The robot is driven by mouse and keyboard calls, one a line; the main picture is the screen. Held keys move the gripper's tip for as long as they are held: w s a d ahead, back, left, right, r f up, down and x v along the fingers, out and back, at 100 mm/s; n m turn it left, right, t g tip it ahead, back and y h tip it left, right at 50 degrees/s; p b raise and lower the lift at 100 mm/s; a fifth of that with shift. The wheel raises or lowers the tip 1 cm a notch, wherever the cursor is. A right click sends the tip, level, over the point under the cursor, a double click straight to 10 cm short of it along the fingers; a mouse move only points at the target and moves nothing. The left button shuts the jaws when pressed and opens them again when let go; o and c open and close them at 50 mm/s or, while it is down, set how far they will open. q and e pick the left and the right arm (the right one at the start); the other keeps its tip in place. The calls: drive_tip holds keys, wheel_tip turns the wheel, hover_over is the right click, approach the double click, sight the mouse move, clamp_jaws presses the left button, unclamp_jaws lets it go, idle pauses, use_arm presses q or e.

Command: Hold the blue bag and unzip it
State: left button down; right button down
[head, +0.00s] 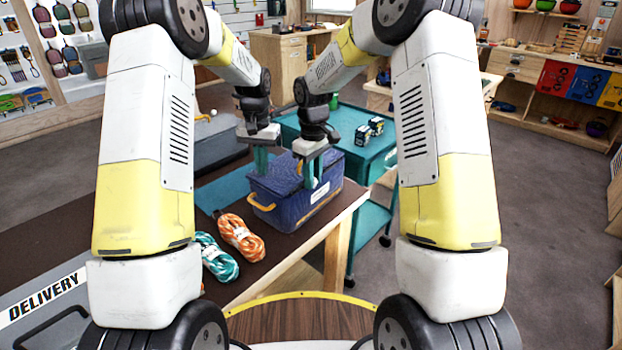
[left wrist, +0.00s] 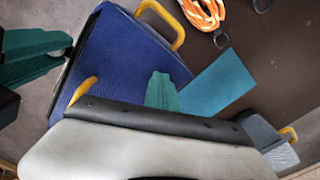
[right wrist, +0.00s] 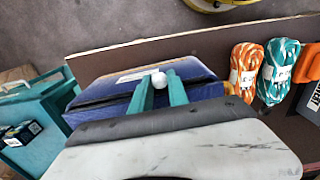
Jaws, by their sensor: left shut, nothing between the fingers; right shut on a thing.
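The blue bag (head: 278,196), with yellow loop handles and a pale label, sits on the brown table; it also shows in the left wrist view (left wrist: 120,60) and right wrist view (right wrist: 195,72). My right gripper (head: 316,183) is at the bag's label side, shut on a small white round knob (right wrist: 158,80), which looks like the zip pull. My left gripper (head: 261,170) is shut and empty at the bag's far left top edge; I cannot tell whether it touches. A dark seam runs along the bag's rim; how far it is unzipped is unclear.
An orange rope (head: 241,237) and a teal rope (head: 216,258) lie left of the bag. A teal mat (head: 222,194) lies behind them. A teal cart (head: 345,128) with small boxes (head: 369,130) stands beyond the table's right edge.

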use_arm(q)
drive_tip(key=shift+s+f, duration=0.2)
drive_tip(key=shift+f, duration=0.1)
use_arm(e)
drive_tip(key=shift+w+d+r, duration=0.1)
drive_tip(key=shift+w+d, duration=1)
drive_tip(key=shift+w, duration=0.15)
drive_tip(key=shift+w+d, duration=1.35)
drive_tip(key=shift+w, duration=0.15)
use_arm(q)
drive_tip(key=shift+a, duration=0.1)
use_arm(e)
drive_tip(key=shift+w+d, duration=1.35)
drive_tip(key=shift+w, duration=0.2)
drive_tip(key=shift+w+d, duration=1.15)
